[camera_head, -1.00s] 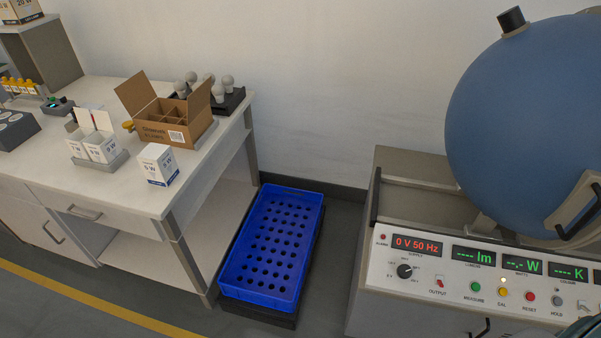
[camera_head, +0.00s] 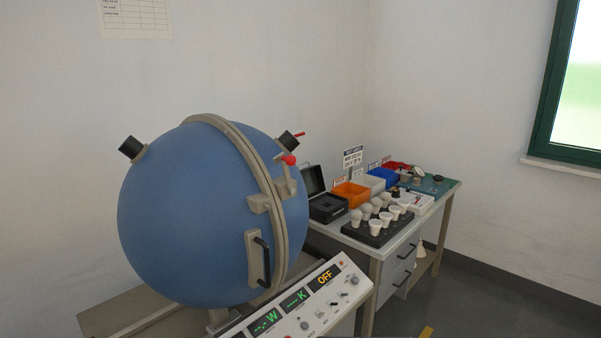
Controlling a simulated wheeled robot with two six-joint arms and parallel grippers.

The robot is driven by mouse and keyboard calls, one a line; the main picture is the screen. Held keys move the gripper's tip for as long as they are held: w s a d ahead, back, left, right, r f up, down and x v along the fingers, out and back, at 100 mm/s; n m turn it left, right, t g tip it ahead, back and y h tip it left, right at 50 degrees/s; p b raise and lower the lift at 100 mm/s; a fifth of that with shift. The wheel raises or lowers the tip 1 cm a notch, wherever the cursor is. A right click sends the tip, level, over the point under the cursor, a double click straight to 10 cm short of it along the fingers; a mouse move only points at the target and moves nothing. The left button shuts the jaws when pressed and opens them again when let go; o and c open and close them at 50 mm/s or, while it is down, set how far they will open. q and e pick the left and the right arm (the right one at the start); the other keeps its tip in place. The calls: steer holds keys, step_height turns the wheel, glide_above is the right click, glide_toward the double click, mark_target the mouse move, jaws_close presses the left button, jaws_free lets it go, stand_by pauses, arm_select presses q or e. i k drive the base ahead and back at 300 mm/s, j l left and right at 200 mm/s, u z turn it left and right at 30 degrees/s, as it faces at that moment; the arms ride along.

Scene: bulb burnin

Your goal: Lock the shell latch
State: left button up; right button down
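A large blue sphere (camera_head: 190,215), in two shells joined at a beige flange ring (camera_head: 262,185), stands at the left centre. The shell latch (camera_head: 286,174) is a beige bracket on the ring's upper right with a red-knobbed lever (camera_head: 289,160). From here I cannot tell whether it is locked. A black handle (camera_head: 262,262) on a beige plate sits lower on the sphere's front. The two shells look closed together. Neither of my grippers shows in this view.
A control panel (camera_head: 310,300) with an OFF display sits in front of the sphere. A bench to the right holds a black bulb tray (camera_head: 378,232), an open black case (camera_head: 327,207) and orange (camera_head: 352,194) and blue (camera_head: 383,178) bins. Floor is free at lower right.

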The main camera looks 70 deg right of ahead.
mark_target(290, 160)
steer(key=z, duration=2.25)
steer(key=l, duration=0.55)
steer(key=k+l+u, duration=0.1)
steer(key=l, duration=0.45)
steer(key=k+l, duration=0.1)
steer(key=l, duration=0.4)
steer(key=l+u, duration=0.1)
steer(key=l, duration=0.45)
steer(key=k, duration=0.05)
